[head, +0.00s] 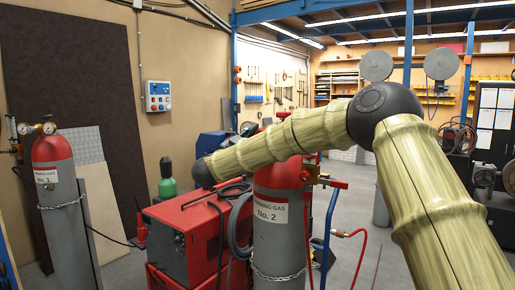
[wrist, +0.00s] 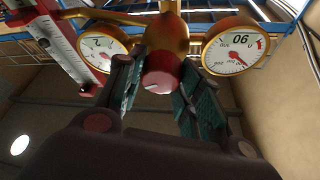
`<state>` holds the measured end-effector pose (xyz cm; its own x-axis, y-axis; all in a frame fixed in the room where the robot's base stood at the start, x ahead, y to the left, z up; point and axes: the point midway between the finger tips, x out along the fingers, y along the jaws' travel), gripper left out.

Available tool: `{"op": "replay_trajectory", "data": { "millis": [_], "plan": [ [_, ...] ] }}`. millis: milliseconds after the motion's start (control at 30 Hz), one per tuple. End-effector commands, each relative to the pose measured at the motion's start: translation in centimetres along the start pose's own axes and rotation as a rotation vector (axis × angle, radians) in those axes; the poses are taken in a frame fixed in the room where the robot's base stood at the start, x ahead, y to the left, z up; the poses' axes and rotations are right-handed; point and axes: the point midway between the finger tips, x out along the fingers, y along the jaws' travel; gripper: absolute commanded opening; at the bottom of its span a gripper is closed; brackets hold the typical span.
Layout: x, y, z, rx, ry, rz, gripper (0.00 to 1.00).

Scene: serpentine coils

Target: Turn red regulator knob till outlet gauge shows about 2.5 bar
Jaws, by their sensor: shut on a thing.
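The red regulator knob (wrist: 160,75) with a pale mark on its face sits below the brass regulator body (wrist: 168,35) in the wrist view. My gripper (wrist: 159,82) has its two teal-padded fingers on either side of the knob, shut on it. A round white gauge (wrist: 234,51) with a red needle is on the right. A second gauge (wrist: 101,50) is on the left, partly behind a finger. The dials are tilted and too small to read surely; I cannot tell which is the outlet gauge. In the head view my gripper and the knob are hidden.
Gas cylinder No. 2 (head: 278,235) stands by a red machine (head: 190,240) with cables and a blue trolley frame (head: 328,235). Cylinder No. 1 (head: 66,225) with its own gauges stands at left. A green cylinder (head: 168,178) is behind.

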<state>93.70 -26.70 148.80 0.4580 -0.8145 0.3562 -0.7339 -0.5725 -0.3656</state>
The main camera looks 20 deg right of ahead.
Motion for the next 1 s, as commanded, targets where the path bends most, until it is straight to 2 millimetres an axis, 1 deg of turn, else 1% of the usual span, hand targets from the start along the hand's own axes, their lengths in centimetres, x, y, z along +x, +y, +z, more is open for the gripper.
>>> {"op": "replay_trajectory", "data": {
  "millis": [33, 400, 933, 967, 1000],
  "plan": [
    [-0.18, 0.24, 0.47, 0.018, 0.000, 0.010, 0.12],
    [-0.08, 0.11, 0.26, 0.120, 0.000, 0.052, 0.12],
    [-0.04, 0.06, 0.15, 0.136, -0.001, 0.059, 0.12],
    [-0.04, 0.06, 0.15, 0.136, -0.001, 0.059, 0.38],
    [-0.04, 0.06, 0.15, 0.136, -0.001, 0.059, 0.45]
  ]
}}
